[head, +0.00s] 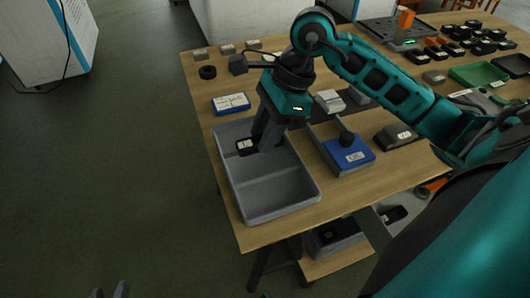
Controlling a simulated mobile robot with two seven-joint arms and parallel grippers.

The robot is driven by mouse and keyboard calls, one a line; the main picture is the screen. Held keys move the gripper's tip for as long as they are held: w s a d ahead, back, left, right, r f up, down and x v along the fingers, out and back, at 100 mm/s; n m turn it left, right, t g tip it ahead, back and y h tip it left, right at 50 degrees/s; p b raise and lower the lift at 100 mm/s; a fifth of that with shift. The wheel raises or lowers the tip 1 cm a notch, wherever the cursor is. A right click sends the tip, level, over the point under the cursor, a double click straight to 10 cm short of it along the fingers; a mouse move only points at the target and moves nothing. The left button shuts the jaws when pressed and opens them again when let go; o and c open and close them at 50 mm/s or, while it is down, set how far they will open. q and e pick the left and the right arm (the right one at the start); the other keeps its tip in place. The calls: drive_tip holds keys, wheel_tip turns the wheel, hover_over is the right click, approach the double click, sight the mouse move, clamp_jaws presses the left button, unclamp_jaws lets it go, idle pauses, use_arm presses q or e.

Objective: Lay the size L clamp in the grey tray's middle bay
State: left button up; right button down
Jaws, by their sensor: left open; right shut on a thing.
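The grey tray (268,215) lies near the table's left front edge. A cross wall divides it, with an empty bay on the near side. My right gripper (262,147) reaches down into the tray's farther part. It is shut on a small black clamp (246,147) with a white label, too small to read. The gripper and arm hide part of the tray's far end, so I cannot tell which bay the clamp is over or whether it touches the floor. My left gripper (111,291) shows only its fingertips at the bottom left, open, away from the table.
A blue-and-white box (231,103) lies beyond the tray. A blue box (350,157) with a dark knob stands right of it, and a dark labelled block (396,137) farther right. Several dark parts and a green tray (478,74) fill the back right.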

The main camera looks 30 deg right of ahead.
sight(258, 164)
wheel_tip(258, 164, down, 5)
drive_tip(key=shift+r+b, duration=0.15)
drive_tip(key=shift+b, duration=0.3)
drive_tip(key=shift+f, duration=0.3)
use_arm(q)
drive_tip(key=shift+s+f, duration=0.25)
drive_tip(key=shift+f, duration=0.55)
use_arm(e)
drive_tip(key=shift+f, duration=0.2)
drive_tip(key=c, duration=1.1)
unclamp_jaws()
use_arm(q)
drive_tip(key=shift+d+f, duration=0.1)
use_arm(e)
drive_tip(key=shift+o, duration=0.2)
drive_tip(key=shift+r, duration=0.15)
